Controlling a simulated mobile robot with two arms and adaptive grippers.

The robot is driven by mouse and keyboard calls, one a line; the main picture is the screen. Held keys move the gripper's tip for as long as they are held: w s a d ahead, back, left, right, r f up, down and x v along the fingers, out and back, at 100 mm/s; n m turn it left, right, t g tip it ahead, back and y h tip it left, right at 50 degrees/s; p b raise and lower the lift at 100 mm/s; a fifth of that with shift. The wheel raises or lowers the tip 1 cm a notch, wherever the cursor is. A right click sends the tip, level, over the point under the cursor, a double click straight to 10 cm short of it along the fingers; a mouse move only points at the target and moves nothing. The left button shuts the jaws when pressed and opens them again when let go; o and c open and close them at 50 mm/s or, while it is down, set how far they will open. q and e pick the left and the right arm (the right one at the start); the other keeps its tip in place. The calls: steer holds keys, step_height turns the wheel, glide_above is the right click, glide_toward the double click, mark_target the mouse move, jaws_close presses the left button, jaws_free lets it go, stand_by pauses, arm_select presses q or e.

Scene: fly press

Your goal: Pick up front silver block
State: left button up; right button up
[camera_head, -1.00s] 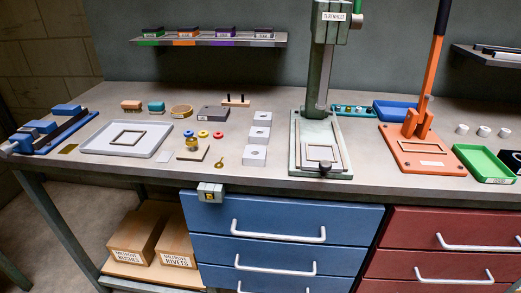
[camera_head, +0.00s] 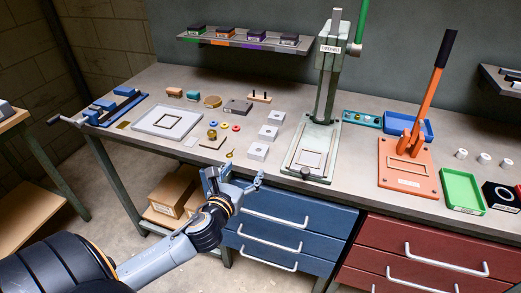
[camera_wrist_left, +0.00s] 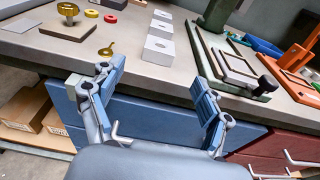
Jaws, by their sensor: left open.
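Three silver blocks with holes stand in a row on the bench. The front silver block (camera_head: 257,151) is nearest the bench's front edge; behind it are the middle block (camera_head: 268,132) and the rear block (camera_head: 276,117). In the left wrist view the front block (camera_wrist_left: 158,51) shows beyond the fingers, roughly centred between them. My left gripper (camera_head: 235,180) is open and empty, in front of the bench edge and short of the front block. Its two spread fingers show in the left wrist view (camera_wrist_left: 160,90). My right gripper is in neither view.
Right of the blocks stands a green press (camera_head: 306,160) with a flat base. To their left are a brass key-like piece (camera_head: 230,154), a small plate with a brass knob (camera_head: 213,141) and coloured rings. Blue drawers (camera_head: 285,213) with bar handles lie below the bench edge.

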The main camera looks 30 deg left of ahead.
mark_target(257, 152)
arm_select(q)
steer(key=x, duration=0.5)
steer(key=shift+w, duration=0.2)
steer(key=shift+p+x, duration=0.55)
steer(key=shift+x, duration=2.15)
steer(key=shift+a+f, duration=0.1)
steer(key=c, duration=1.4)
